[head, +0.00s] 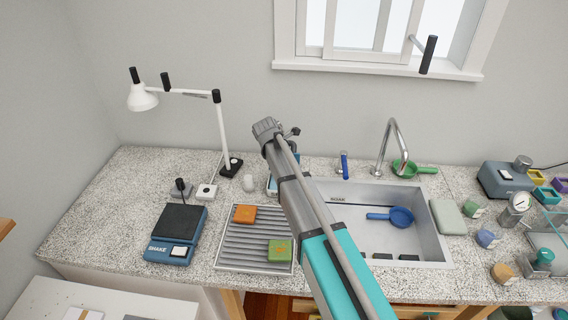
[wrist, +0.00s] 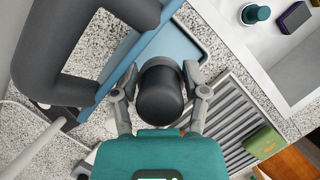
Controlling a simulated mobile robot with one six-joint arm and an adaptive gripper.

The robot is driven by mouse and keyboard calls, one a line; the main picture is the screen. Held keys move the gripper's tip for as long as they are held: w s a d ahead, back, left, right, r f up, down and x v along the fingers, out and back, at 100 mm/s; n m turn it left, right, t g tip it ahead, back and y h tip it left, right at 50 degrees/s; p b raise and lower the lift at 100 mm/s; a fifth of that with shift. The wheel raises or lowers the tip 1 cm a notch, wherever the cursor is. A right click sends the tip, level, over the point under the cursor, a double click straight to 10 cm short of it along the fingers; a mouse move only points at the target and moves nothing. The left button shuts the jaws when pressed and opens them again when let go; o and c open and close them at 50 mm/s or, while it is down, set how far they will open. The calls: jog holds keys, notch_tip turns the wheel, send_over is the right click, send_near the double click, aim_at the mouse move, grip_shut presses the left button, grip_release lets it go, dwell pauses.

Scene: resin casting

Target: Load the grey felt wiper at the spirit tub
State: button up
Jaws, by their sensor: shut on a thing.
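In the wrist view my gripper (wrist: 162,80) is shut on a dark grey, rounded piece with a black top, which I take to be the felt wiper (wrist: 160,97). The fingers press on its left and right sides. Below and beyond it is a shallow blue tray, which looks like the spirit tub (wrist: 187,42). The wiper overlaps the tub's near edge in the picture; its lower end is hidden, so I cannot tell whether it touches. In the head view a blue edge of the tub (head: 271,186) shows beside my arm, which hides my gripper and the wiper.
A ribbed drain rack (head: 232,262) holds an orange block (head: 243,214) and a green block (head: 280,250). The sink (head: 437,250) is to the right. A blue shaker (head: 170,250), a white cup (head: 248,183) and a lamp (head: 221,135) stand left. A large dark grey form crowds the wrist view's upper left.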

jog(key=shift+f, duration=0.1)
jog(key=shift+f+b, duration=2.9)
jog(key=shift+b, duration=0.1)
jog(key=shift+f+b, duration=0.45)
jog(key=shift+b, duration=0.05)
dwell(1.5)
jog(key=shift+r, duration=0.15)
jog(key=shift+r+p, duration=3.4)
jog(key=shift+p, duration=0.2)
jog(key=shift+s, duration=0.2)
